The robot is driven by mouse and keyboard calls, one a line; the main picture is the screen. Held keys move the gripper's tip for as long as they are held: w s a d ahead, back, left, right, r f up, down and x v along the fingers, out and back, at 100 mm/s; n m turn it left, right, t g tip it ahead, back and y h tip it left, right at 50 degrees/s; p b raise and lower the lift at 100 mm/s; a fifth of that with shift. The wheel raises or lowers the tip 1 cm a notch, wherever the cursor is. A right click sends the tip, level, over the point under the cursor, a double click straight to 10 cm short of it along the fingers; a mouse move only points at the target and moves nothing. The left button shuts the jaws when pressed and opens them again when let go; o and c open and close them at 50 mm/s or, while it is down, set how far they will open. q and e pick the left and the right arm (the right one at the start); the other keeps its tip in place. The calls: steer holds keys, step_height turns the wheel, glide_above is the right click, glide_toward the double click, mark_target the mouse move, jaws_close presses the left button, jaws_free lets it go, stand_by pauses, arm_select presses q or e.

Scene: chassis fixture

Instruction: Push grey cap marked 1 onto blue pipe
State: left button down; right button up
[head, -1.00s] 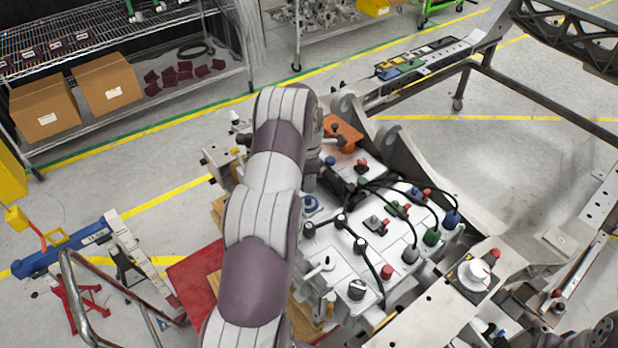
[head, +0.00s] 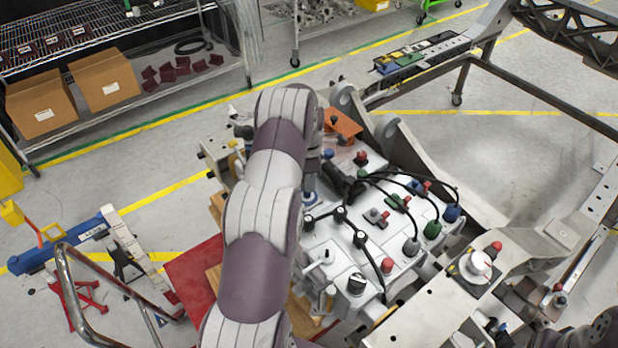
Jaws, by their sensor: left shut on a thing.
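My left gripper (head: 343,183) is dark and partly hidden behind my left arm. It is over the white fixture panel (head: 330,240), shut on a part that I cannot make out. A grey cap (head: 411,246) stands at the panel's right edge, beside a green one (head: 432,230) and a blue one (head: 452,213). No number is legible, so I cannot tell which cap is marked 1. A blue round part (head: 310,197) shows just right of my arm; I cannot tell whether it is the blue pipe.
Black cables (head: 405,183) arch over the panel among red and green knobs. An orange part (head: 343,122) stands behind. The metal chassis frame (head: 545,100) bounds the right side. A shelf with cardboard boxes (head: 40,102) is at the far left.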

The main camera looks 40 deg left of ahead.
arm_select(q)
steer(key=shift+f, duration=0.1)
steer(key=shift+f+b, duration=0.85)
steer(key=shift+f, duration=0.35)
steer(key=shift+d+f+b, duration=0.1)
steer(key=shift+f+b, duration=0.3)
steer(key=shift+f, duration=0.1)
steer(key=c, duration=0.7)
jaws_free()
step_height(320, 180, up, 6)
steer(key=p, duration=0.4)
steer(key=shift+r, duration=0.1)
